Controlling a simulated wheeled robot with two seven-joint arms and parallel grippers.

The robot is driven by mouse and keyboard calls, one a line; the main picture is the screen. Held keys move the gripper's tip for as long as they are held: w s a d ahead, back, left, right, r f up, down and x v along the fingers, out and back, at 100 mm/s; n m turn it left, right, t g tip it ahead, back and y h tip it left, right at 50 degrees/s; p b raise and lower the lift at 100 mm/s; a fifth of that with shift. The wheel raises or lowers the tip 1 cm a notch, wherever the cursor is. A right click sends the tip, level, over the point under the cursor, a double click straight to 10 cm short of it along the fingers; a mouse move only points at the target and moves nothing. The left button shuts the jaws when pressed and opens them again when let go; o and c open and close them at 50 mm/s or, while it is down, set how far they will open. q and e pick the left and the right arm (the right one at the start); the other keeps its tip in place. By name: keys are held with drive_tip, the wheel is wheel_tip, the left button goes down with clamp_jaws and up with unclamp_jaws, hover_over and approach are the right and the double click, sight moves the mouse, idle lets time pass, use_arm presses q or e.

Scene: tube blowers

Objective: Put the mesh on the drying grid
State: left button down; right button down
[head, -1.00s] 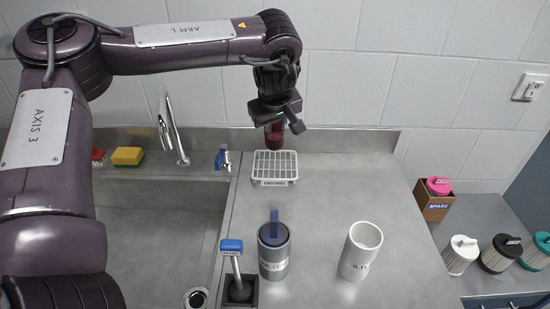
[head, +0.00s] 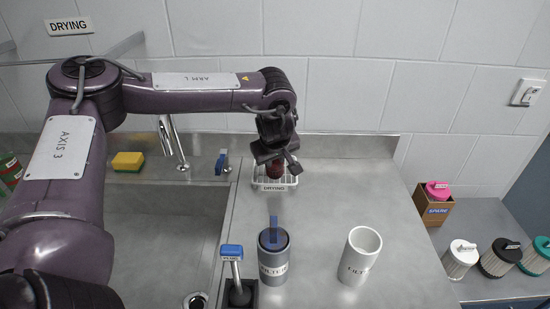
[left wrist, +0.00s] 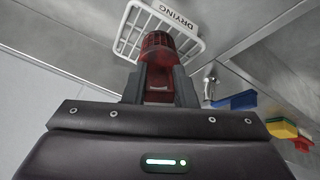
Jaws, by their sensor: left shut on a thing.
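The mesh is a dark red cylinder (left wrist: 158,45), held between the fingers of my left gripper (left wrist: 160,85) in the left wrist view. In the head view the mesh (head: 274,171) shows just below my left gripper (head: 275,158), mostly hidden by it. The white drying grid (head: 275,187), labelled DRYING, lies on the counter right under the mesh. It also shows in the left wrist view (left wrist: 187,46), behind the mesh's end. I cannot tell whether the mesh touches the grid. My right gripper is not in view.
A grey filter cylinder (head: 273,262) with a blue handle and a white cylinder (head: 359,257) stand in front on the counter. A blue-topped lever (head: 232,252) stands by the sink (head: 160,230). A tap (head: 172,143) and yellow sponge (head: 127,161) are at the left back.

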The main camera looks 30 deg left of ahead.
use_arm(q)
drive_tip(key=c, duration=1.2)
unclamp_jaws()
drive_tip(key=shift+f, duration=0.1)
drive_tip(key=v, duration=1.2)
drive_tip(key=shift+r, duration=0.25)
drive_tip(key=shift+f, duration=0.15)
